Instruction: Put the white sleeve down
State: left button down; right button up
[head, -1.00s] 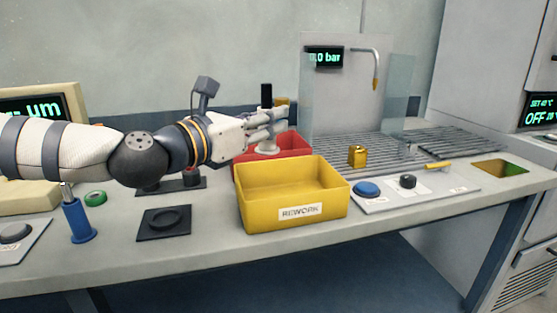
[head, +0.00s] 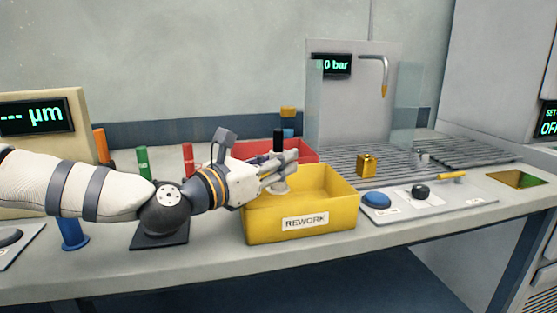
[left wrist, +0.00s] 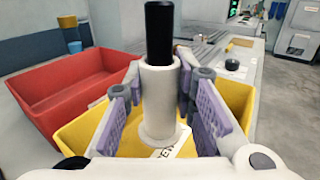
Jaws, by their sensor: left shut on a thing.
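My left gripper (head: 280,170) is shut on the white sleeve (left wrist: 160,98). The sleeve is upright with a wide flange at its lower end, and a black cylinder (left wrist: 159,32) sticks out of its top. In the head view the flange (head: 280,187) shows below the fingers, over the left part of the yellow bin marked REWORK (head: 345,222). In the left wrist view the yellow bin (left wrist: 236,97) lies beneath and around the sleeve. I cannot tell how high the flange is above the bin's floor. My right gripper is not in view.
A red bin (head: 306,151) stands behind the yellow one. To the right are a control panel with a blue button (head: 377,200), a gold block (head: 366,165) and a slatted rack (head: 440,155). Orange (head: 101,145), green (head: 143,162) and red (head: 188,158) posts stand at left.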

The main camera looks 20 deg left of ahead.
pick_arm(q)
jog(key=shift+f, duration=0.4)
jog(key=c, duration=1.5)
grip_release()
jog(key=shift+f, duration=0.1)
jog(key=shift+o, duration=0.8)
jog(key=shift+s+f, duration=0.1)
jog(key=shift+f, duration=0.1)
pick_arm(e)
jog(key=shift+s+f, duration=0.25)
pick_arm(q)
jog(key=shift+s+r+p, duration=0.25)
jog(key=shift+r+p, duration=0.05)
jog(key=shift+r, duration=0.55)
jog(key=p+v, duration=0.2)
jog(key=v, duration=0.9)
jog(key=shift+a, duration=0.15)
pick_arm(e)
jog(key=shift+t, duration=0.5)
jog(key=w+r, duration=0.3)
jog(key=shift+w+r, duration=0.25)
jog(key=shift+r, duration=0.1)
pick_arm(q)
jog(key=shift+s, duration=0.1)
